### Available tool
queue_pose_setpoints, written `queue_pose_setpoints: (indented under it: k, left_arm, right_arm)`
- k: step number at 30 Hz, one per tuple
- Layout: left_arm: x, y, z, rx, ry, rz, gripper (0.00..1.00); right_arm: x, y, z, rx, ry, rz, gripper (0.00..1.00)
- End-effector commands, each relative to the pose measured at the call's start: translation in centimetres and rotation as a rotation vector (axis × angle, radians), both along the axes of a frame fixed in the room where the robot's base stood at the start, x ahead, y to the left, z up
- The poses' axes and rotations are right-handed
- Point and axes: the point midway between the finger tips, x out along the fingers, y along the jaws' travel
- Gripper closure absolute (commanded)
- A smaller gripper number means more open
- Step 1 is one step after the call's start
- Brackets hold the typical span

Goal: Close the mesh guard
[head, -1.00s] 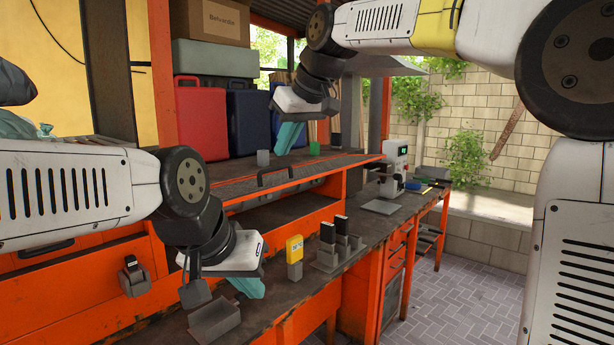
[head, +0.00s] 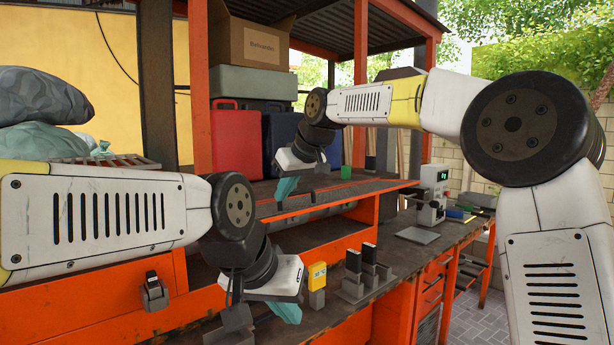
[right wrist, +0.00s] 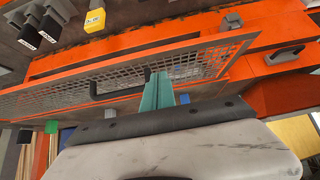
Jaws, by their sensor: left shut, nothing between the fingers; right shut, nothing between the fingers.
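The mesh guard (right wrist: 205,62) is a long grey perforated panel with a black handle (right wrist: 95,88), seen along an orange frame in the right wrist view. In the head view its grey strip (head: 345,190) runs along the front of the upper shelf, above an open orange front. My right gripper (head: 285,188) is shut and empty at the guard; its teal fingers (right wrist: 158,92) show beside the handle's right end. Whether they touch it I cannot tell. The handle is hidden behind the gripper in the head view. My left gripper (head: 286,312) is shut and empty, low over the workbench.
A yellow meter (head: 317,275) and black items in grey holders (head: 360,275) stand on the bench right of my left gripper. A red case (head: 236,140) and a blue case (head: 282,140) stand on the upper shelf. A white machine (head: 433,195) stands farther right.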

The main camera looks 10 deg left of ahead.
Motion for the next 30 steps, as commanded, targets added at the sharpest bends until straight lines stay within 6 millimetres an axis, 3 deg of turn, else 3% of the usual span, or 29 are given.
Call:
queue_pose_setpoints:
  k: [7,23,30]
  left_arm:
    - [0.0,0.0,0.0,0.000,0.000,0.000,1.00]
    - [0.0,0.0,0.0,0.000,0.000,0.000,1.00]
    - [0.0,0.0,0.0,0.000,0.000,0.000,1.00]
  right_arm:
    - [-0.2,-0.5,-2.7,-0.001,0.000,-0.003,1.00]
    - [-0.3,-0.5,-3.3,0.005,-0.005,-0.003,1.00]
    - [-0.5,0.0,-5.1,0.056,-0.042,-0.004,1.00]
